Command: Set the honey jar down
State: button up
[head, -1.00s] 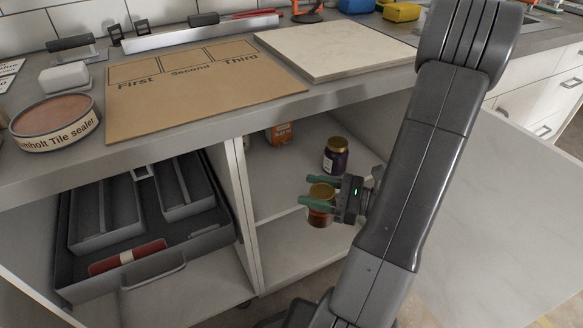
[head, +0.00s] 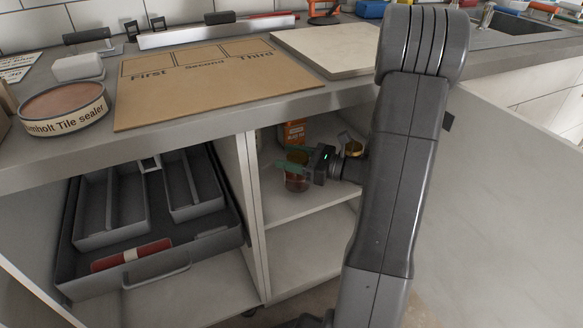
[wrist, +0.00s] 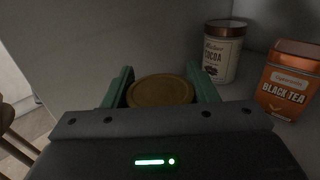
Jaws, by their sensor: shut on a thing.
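The honey jar is amber with a gold lid. In the head view the jar (head: 297,183) is upright, inside the open cupboard at the upper shelf (head: 318,203). My gripper (head: 296,164) is shut on it, with green fingers on either side near its lid. In the wrist view the gold lid (wrist: 160,91) sits between the fingertips of my gripper (wrist: 160,85). The jar's body is hidden there. I cannot tell whether its base touches the shelf.
An orange black tea box (wrist: 288,82) and a cocoa tin (wrist: 222,55) stand ahead on the right in the wrist view. Another gold-lidded jar (head: 352,143) is partly hidden behind my arm. A cupboard divider (head: 248,200) is left of my gripper; the counter (head: 200,120) overhangs.

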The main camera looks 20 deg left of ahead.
jog(key=shift+f+b, duration=0.35)
jog(key=shift+f, duration=0.9)
jog(key=shift+f, duration=0.1)
jog(key=o, duration=1.5)
jog(key=d+p, duration=0.1)
jog(key=d, duration=0.3)
jog(key=d+p, duration=0.1)
jog(key=d, duration=0.3)
jog(key=w+d+p, duration=0.1)
jog(key=d, duration=0.3)
